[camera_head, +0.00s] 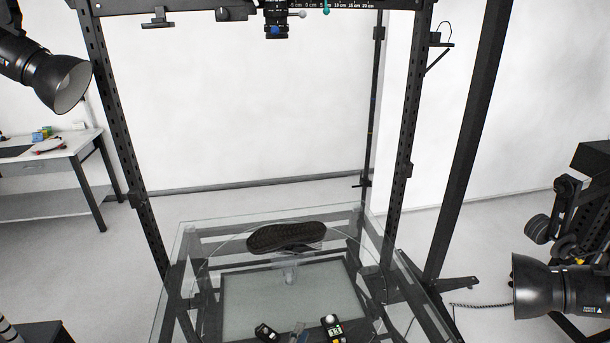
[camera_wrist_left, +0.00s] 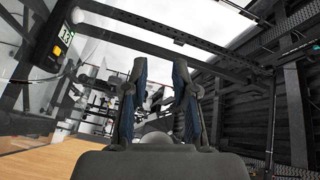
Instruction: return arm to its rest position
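My left gripper (camera_wrist_left: 159,85) shows in the left wrist view with its two blue-lined fingers apart and nothing between them. My right gripper is not in view. A dark shoe (camera_head: 286,237) lies sole-side toward me on the glass turntable (camera_head: 215,263).
Black frame posts (camera_head: 122,130) surround the turntable. Studio lamps (camera_head: 62,82) (camera_head: 560,287) stand at both sides.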

